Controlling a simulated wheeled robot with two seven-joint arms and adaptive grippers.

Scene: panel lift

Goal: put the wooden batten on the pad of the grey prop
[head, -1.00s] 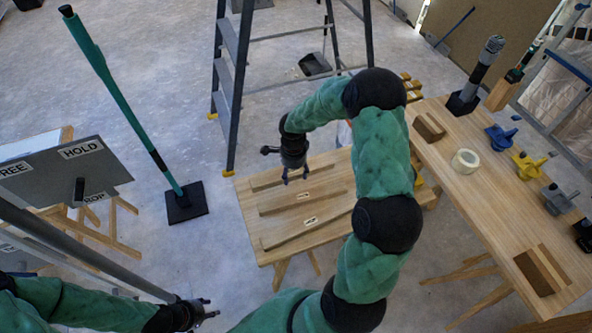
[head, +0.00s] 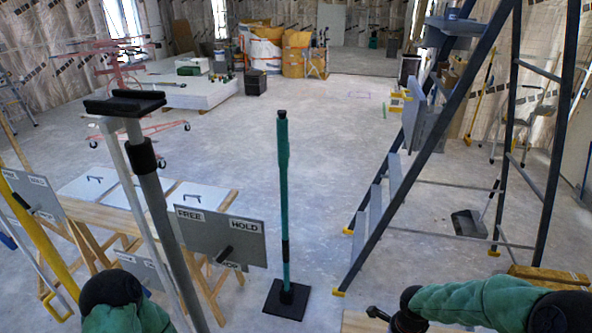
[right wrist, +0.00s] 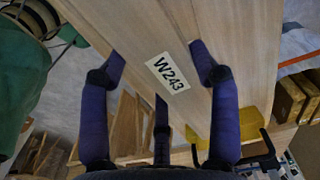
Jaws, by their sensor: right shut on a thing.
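The grey prop (head: 168,208) stands at the left in the head view, leaning slightly, with a flat black pad (head: 125,104) on top. The pad looks empty. In the right wrist view, my right gripper (right wrist: 158,58) is shut on a pale wooden batten (right wrist: 167,73) labelled W243, one finger on each side of it.
A teal prop (head: 284,200) on a black base stands mid-floor, right of a grey FREE/HOLD board (head: 221,236). A stepladder (head: 387,190) stands at the right. A yellow pole (head: 40,235) stands left of the grey prop. Open floor lies beyond.

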